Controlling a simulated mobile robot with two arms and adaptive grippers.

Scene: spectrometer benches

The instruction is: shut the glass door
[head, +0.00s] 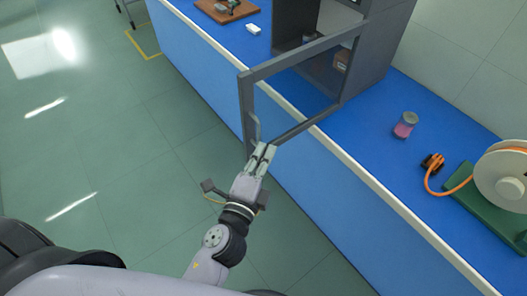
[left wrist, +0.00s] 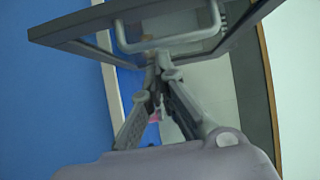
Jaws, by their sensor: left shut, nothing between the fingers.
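The glass door (head: 244,100) is a grey frame with a clear pane, hinged on a dark grey cabinet (head: 378,62) on the blue bench. It stands wide open, sticking out past the bench's front edge. Its bar handle (head: 256,128) is near the free edge; the handle also shows in the left wrist view (left wrist: 172,42). My left gripper (head: 265,147) is shut and empty, its tips close to the lower end of the handle. In the left wrist view its tips (left wrist: 164,66) are just below the handle; I cannot tell whether they touch. My right gripper is out of view.
The blue bench (head: 420,178) has a pale front edge. On it are a jar with pink contents (head: 405,125), an orange-cabled reel (head: 505,178) on a green base, a small white block (head: 253,29) and a wooden board (head: 214,14). The green floor (head: 110,120) at left is clear.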

